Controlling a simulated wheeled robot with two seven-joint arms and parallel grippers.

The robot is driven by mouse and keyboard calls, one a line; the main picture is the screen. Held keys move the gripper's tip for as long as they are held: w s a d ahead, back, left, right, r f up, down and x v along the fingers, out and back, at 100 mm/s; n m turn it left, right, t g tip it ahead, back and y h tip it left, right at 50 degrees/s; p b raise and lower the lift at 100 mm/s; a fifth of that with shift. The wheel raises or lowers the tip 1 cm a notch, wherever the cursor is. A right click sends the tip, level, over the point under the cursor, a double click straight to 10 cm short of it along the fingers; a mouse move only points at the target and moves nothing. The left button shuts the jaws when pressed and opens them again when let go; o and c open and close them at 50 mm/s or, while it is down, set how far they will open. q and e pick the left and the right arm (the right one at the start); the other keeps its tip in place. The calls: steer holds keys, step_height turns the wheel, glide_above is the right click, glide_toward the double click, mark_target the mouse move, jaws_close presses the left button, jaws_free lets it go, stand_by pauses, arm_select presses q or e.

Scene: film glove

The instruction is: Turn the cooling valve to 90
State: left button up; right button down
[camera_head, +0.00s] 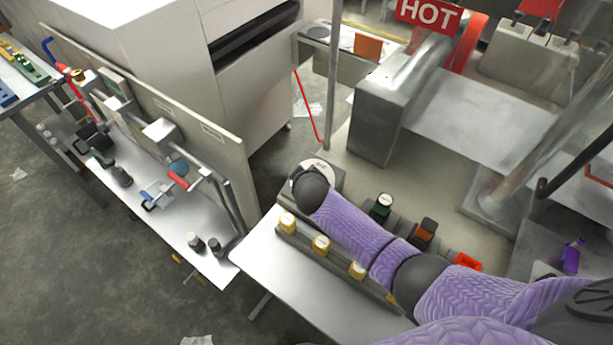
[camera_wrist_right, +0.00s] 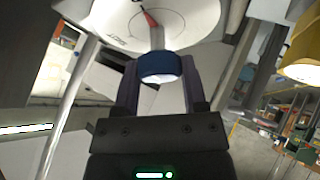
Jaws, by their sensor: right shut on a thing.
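The cooling valve shows in the right wrist view as a white round dial (camera_wrist_right: 195,22) with a red pointer (camera_wrist_right: 150,18) and a blue knob (camera_wrist_right: 160,66) on a metal stem. My right gripper (camera_wrist_right: 159,80) has its two fingers on either side of the blue knob and is shut on it. In the head view the dial (camera_head: 322,166) shows only as a pale edge beyond the dark end of my purple-sleeved right arm, which hides the knob and fingers. The dial's reading is too small and partly cut off to tell. My left gripper is in neither view.
Yellow knobs (camera_head: 321,244) line a rail in front of my right arm. Green-black (camera_head: 381,206) and orange-black (camera_head: 424,232) controls stand just behind it. A HOT sign (camera_head: 428,14) hangs above the grey machine. A bench with fittings (camera_head: 170,222) is at left.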

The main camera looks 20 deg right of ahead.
steer(key=shift+c, duration=1.8)
jaws_free()
steer(key=shift+o, duration=1.1)
steer(key=shift+s+r+p, duration=0.2)
steer(key=shift+r+p, duration=0.1)
arm_select(q)
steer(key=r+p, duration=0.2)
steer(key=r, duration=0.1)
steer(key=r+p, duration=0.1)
steer(key=p, duration=0.1)
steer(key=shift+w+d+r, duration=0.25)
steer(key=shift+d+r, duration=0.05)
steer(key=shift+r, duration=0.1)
arm_select(e)
steer(key=v, duration=0.9)
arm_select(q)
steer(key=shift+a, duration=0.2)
arm_select(e)
steer(key=shift+s+a, duration=0.1)
steer(key=shift+s, duration=0.05)
